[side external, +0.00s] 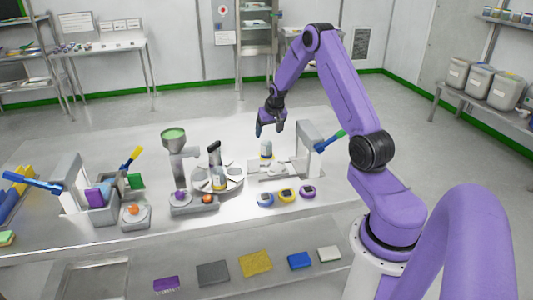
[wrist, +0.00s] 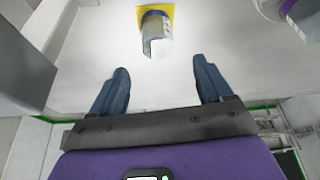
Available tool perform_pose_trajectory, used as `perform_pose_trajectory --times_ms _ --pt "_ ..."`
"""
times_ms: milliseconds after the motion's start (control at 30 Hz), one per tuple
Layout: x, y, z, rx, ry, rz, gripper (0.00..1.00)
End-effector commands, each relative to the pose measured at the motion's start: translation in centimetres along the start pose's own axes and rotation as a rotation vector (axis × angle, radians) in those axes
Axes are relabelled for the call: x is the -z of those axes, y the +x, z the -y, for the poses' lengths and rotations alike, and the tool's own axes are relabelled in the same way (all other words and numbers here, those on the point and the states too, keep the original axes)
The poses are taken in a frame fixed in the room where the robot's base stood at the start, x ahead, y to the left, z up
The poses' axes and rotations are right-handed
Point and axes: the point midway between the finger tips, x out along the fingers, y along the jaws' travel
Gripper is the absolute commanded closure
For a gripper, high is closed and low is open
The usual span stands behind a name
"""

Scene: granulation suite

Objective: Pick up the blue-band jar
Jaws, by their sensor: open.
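A pale jar with a blue band (wrist: 157,33) stands on a yellow square pad (wrist: 170,12) in the wrist view, ahead of my fingertips and between their lines. In the side view a small pale jar (side external: 266,149) stands beside the grey press. My gripper (side external: 270,128) hangs just above it there, fingers pointing down. In the wrist view my gripper (wrist: 160,66) has its two blue fingers wide apart with nothing between them. The jar does not touch the fingers in the wrist view.
The grey press with a green handle (side external: 308,148) stands close to the right. A turntable (side external: 217,178) and a stand with a green-topped funnel (side external: 173,140) are to the left. Three ringed discs (side external: 287,195) lie in front.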

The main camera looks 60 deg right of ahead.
Motion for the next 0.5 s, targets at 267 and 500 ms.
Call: perform_pose_trajectory --times_ms 267,500 --pt "-0.1 4.2 0.0 0.000 -0.001 0.002 0.21" --pt "-0.1 5.5 0.0 0.000 -0.001 0.000 0.21"
